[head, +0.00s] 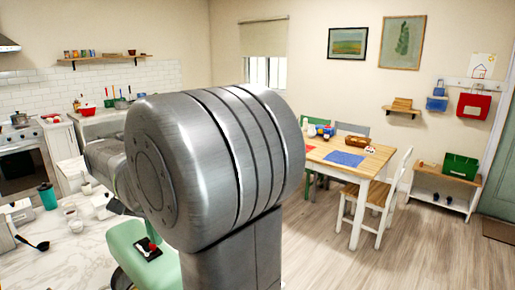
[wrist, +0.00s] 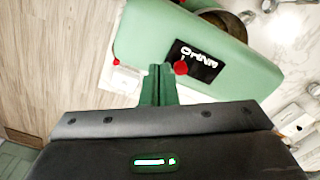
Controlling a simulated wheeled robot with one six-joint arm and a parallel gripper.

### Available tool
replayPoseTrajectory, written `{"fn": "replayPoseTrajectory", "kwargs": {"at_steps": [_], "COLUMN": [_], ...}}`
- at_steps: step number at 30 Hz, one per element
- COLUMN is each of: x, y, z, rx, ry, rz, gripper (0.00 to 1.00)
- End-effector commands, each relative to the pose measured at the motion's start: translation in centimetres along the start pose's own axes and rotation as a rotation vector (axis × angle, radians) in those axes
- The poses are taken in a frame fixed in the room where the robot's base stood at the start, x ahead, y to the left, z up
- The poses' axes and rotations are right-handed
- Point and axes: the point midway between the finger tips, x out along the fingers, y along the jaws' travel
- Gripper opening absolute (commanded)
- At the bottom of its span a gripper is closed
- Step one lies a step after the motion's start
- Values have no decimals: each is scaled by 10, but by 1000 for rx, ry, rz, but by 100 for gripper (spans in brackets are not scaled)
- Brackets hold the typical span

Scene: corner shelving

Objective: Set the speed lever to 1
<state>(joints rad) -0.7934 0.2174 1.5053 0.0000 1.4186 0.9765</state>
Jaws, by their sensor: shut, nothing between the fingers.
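The pale green mixer (head: 128,245) stands on the counter at lower left in the head view, partly hidden by my arm. In the wrist view its body (wrist: 225,65) fills the upper middle. A black plate (wrist: 200,60) with white markings is on its side. The speed lever's red knob (wrist: 180,68) lies over the plate's lower left edge; it also shows in the head view (head: 152,246). My gripper (wrist: 159,68) is shut and empty, its fingertips just left of the red knob. I cannot tell whether they touch it. The lever's setting is not readable.
The marble counter (head: 60,262) holds a teal bottle (head: 47,196), a black ladle (head: 33,243) and several small cups. A small white item with a red spot (wrist: 122,78) is left of my fingers. The wooden floor (wrist: 50,60) lies beyond the counter's edge.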

Motion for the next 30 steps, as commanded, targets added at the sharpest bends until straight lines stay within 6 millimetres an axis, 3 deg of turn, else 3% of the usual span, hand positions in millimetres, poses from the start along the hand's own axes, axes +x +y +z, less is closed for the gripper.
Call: {"fn": "replayPoseTrajectory", "kwargs": {"at_steps": [30], "x": [14], "y": [0], "z": [0], "rx": [0], "ry": [0], "rz": [1], "gripper": [0]}}
